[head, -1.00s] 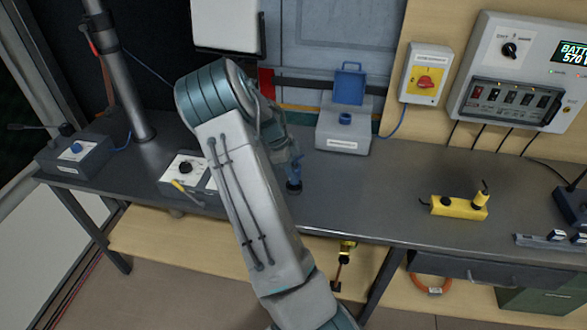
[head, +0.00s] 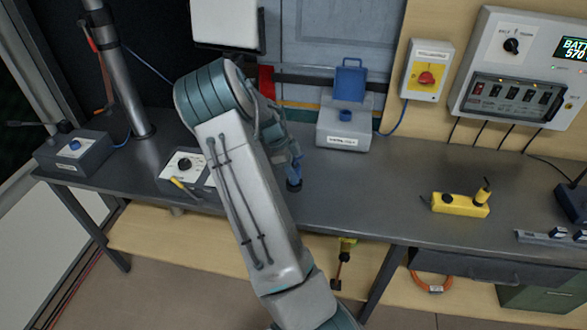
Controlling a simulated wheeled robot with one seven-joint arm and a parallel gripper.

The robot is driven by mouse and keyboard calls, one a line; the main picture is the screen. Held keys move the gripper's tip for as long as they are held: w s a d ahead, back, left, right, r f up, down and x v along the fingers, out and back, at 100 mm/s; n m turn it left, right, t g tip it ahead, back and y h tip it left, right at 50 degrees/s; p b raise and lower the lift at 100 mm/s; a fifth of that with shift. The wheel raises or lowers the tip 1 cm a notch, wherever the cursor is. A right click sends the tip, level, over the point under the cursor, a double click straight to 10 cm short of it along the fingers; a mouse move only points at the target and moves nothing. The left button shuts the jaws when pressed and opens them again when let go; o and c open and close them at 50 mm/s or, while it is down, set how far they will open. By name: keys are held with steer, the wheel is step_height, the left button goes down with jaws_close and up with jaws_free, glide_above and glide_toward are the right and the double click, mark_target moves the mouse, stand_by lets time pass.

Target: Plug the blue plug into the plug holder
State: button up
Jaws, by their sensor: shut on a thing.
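My gripper (head: 293,172) is low over the middle of the bench, mostly hidden behind my arm. It is shut on the blue plug (head: 294,185), whose dark blue lower end shows just above or at the bench top; I cannot tell whether it touches. A grey box with a raised blue lid and a round blue socket (head: 345,115) stands behind and to the right of the gripper, apart from the plug. It looks like the plug holder, but its label is too small to read.
The dark bench top (head: 390,190) is clear right of my gripper up to a yellow pendant control (head: 460,205). A grey box with a black knob (head: 186,168) is left of my arm. A yellow switch box (head: 427,72) and panel (head: 510,80) hang behind.

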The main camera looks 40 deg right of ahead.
steer(key=shift+f+b, duration=0.65)
steer(key=shift+f, duration=0.25)
steer(key=o, duration=1.2)
steer(key=shift+r, duration=0.1)
steer(key=shift+c, duration=0.2)
steer(key=b+v, duration=0.1)
steer(key=v, duration=1.3)
